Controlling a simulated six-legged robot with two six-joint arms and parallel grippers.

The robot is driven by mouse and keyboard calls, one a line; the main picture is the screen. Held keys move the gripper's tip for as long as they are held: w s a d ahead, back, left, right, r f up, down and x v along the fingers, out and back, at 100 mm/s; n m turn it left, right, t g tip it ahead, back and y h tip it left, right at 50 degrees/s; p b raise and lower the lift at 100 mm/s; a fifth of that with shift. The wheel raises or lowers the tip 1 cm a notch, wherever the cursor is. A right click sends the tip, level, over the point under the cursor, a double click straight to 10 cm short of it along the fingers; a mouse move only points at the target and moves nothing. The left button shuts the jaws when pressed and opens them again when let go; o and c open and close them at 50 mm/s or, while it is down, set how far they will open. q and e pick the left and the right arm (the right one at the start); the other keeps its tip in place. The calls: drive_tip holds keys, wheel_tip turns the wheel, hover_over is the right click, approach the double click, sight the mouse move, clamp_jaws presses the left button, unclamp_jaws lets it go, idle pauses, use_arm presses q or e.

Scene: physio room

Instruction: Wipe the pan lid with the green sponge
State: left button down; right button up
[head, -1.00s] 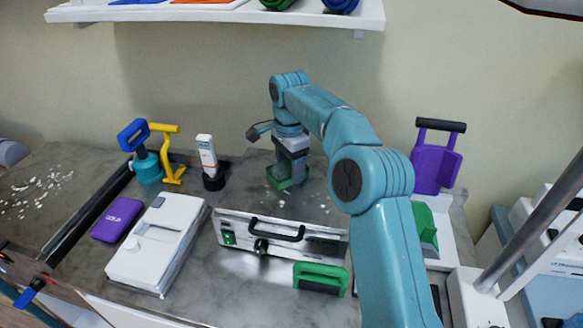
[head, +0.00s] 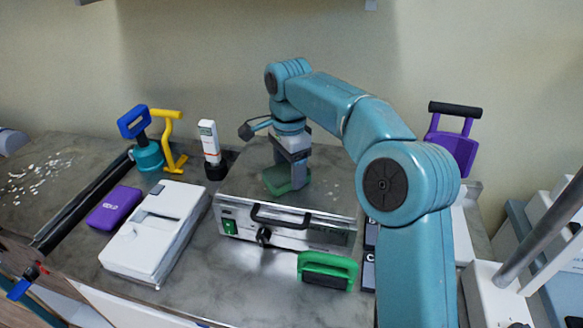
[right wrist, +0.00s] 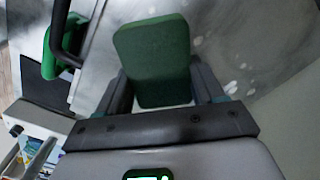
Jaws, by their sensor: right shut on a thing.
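The green sponge (head: 283,183) is held in my right gripper (head: 291,165), whose fingers point down. In the right wrist view the sponge (right wrist: 153,58) sits between the two fingers (right wrist: 157,88), which are shut on it. The sponge is over the flat grey metal top that I take for the pan lid (head: 240,183), on the silver box, and seems to touch it. Pale spots show on this top, right of the sponge. My right arm hides part of its right side. My left gripper is not in view.
The silver box has a black front handle (head: 281,216). A green-handled tool (head: 327,270) stands before it. A white case (head: 155,232) and purple box (head: 113,207) lie left. Blue, yellow and white upright items stand behind them. A purple item (head: 452,150) stands right.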

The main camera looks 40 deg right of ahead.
sight(285, 182)
drive_tip(key=shift+s+a+f+b, duration=0.35)
drive_tip(key=shift+s+a, duration=0.05)
drive_tip(key=shift+a, duration=0.1)
drive_tip(key=shift+s+a+r+b, duration=0.15)
drive_tip(key=shift+s+a+b, duration=0.4)
drive_tip(key=shift+s+a, duration=0.4)
drive_tip(key=shift+w+a, duration=0.1)
drive_tip(key=shift+w, duration=0.05)
drive_tip(key=shift+r, duration=0.15)
wheel_tip(285, 182, up, 6)
drive_tip(key=p, duration=0.6)
drive_tip(key=shift+r+p, duration=0.2)
drive_tip(key=shift+p, duration=0.1)
wheel_tip(285, 182, up, 3)
drive_tip(key=p, duration=0.3)
drive_tip(key=shift+f, duration=0.2)
